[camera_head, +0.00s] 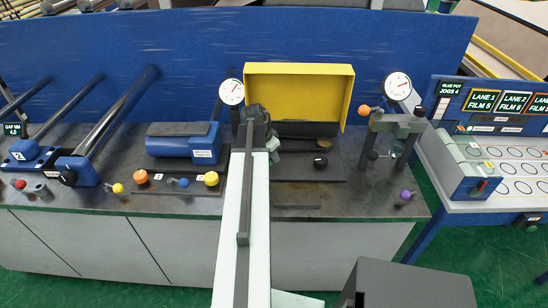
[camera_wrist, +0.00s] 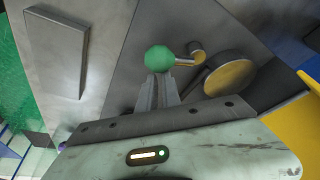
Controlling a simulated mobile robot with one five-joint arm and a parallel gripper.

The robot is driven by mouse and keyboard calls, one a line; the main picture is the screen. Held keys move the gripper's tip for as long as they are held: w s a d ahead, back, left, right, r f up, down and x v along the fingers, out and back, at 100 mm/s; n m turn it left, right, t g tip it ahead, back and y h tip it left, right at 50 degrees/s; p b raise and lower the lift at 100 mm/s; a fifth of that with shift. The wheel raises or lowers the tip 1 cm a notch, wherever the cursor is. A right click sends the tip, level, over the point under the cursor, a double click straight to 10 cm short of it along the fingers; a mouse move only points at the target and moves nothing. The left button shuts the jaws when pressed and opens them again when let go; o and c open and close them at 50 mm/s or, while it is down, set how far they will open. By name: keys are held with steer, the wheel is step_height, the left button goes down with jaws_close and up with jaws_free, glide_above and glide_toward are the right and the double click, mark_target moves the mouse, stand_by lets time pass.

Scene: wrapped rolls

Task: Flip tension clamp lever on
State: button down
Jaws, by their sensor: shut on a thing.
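A green ball knob (camera_wrist: 159,58) sits on the end of a short brass-coloured lever (camera_wrist: 183,62) in the wrist view. The lever joins a small round post (camera_wrist: 197,51) beside a larger brass disc (camera_wrist: 229,77). My gripper (camera_wrist: 158,88) is shut on the green knob, its fingertips against the knob's near side. In the head view my arm reaches over the bench, and my gripper (camera_head: 257,125) is in front of the yellow guard. The green knob is hidden behind my arm there. No label naming this lever as the tension clamp is readable.
An open yellow guard (camera_head: 300,90) stands behind my gripper. A grey frame (camera_head: 398,124) with an orange ball (camera_head: 364,110) stands further right. A blue roller block (camera_head: 184,142) is on the left. A flat grey plate (camera_wrist: 55,50) lies nearby.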

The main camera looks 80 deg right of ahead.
mark_target(281, 165)
steer(key=shift+s+d+r, duration=0.15)
steer(key=shift+s+d, duration=0.2)
steer(key=shift+s+d+r+p, duration=0.15)
steer(key=shift+s+d+p, duration=0.1)
steer(key=shift+s+d, duration=0.25)
steer(key=shift+s+d+r+p, duration=0.2)
steer(key=shift+s+d, duration=0.2)
steer(key=shift+d, duration=0.15)
steer(key=p+v, duration=0.9)
steer(key=shift+w+r, duration=0.2)
steer(key=shift+r, duration=0.1)
